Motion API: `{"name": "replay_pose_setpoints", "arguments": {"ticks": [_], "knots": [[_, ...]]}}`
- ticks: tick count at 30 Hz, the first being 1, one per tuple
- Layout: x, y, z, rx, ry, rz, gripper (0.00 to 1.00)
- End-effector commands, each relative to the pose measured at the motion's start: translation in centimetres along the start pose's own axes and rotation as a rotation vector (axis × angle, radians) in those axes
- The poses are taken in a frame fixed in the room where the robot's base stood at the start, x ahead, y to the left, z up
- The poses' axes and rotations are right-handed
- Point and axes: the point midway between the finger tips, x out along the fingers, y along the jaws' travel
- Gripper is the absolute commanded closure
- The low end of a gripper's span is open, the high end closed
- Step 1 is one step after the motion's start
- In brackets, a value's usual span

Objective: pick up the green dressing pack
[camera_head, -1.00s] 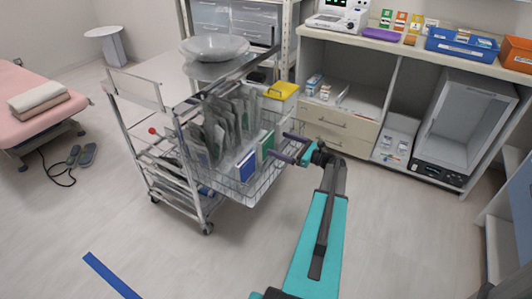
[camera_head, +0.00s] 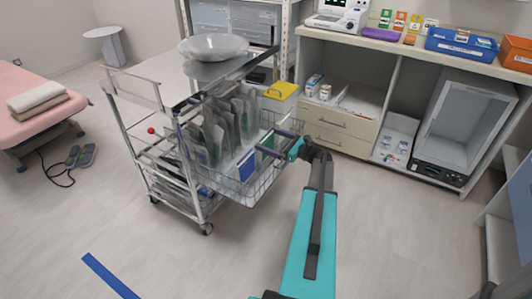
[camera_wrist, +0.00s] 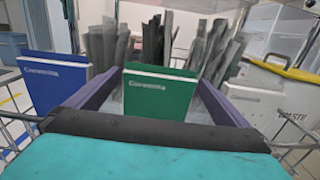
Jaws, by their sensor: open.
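The green dressing pack (camera_wrist: 160,92) stands upright in the wire basket (camera_head: 247,199) of the metal cart. In the wrist view it shows between the two purple fingers of my gripper (camera_wrist: 160,88), its front face toward me with white lettering. My gripper (camera_head: 267,142) is open and reaches over the basket's near right side. In the head view the green pack (camera_head: 267,146) is partly hidden behind the fingers. I cannot tell whether the fingers touch it. A blue pack (camera_wrist: 56,80) stands to its left; it also shows in the head view (camera_head: 247,166).
Several grey sleeves (camera_head: 222,125) stand behind the packs. A yellow-lidded waste box (camera_head: 281,92) is at the basket's back right. A shelf unit (camera_head: 336,142) stands behind; the floor at right is clear.

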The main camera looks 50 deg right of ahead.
Motion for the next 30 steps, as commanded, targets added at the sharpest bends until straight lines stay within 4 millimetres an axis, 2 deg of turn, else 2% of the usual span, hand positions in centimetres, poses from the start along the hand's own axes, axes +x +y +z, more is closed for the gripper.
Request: {"name": "replay_pose_setpoints", "arguments": {"ticks": [3, 7, 24, 30], "knots": [[1.5, 0.0, -0.1, 0.000, 0.000, 0.001, 0.00], [2.3, 0.0, 0.0, 0.000, -0.001, 0.001, 0.00], [2.4, 0.1, 0.0, 0.000, -0.001, 0.001, 0.00], [2.5, 0.1, 0.0, 0.000, -0.001, 0.002, 0.34]]}}
